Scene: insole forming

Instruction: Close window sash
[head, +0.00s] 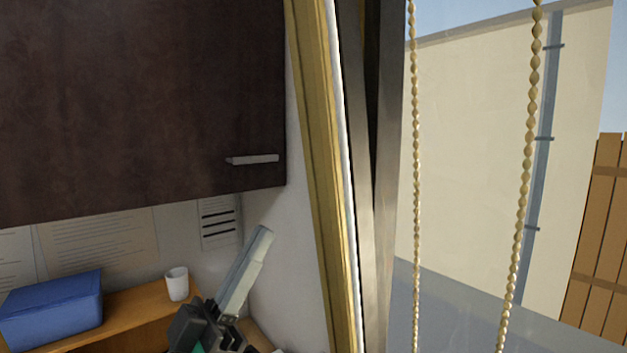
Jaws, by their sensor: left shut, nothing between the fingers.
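The window fills the right of the head view. Its pale wooden casing (318,150) runs top to bottom, with a white strip and a dark and grey metal-like upright (374,200) beside it. I cannot tell which part is the sash or how far it stands open. Two beaded or twisted cords (416,150) (527,150) hang in front of the opening. My left gripper (259,240) is low, left of the casing and apart from it. Its pale fingers are together and empty, pointing up and right. My right gripper is not in view.
A dark cabinet (130,100) with a metal handle (252,160) overhangs at upper left. Below, a wooden shelf (130,312) holds a blue box (52,310) and a white cup (177,284) near my gripper. Outside are a cream wall (470,150), a drainpipe and a wooden fence (596,240).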

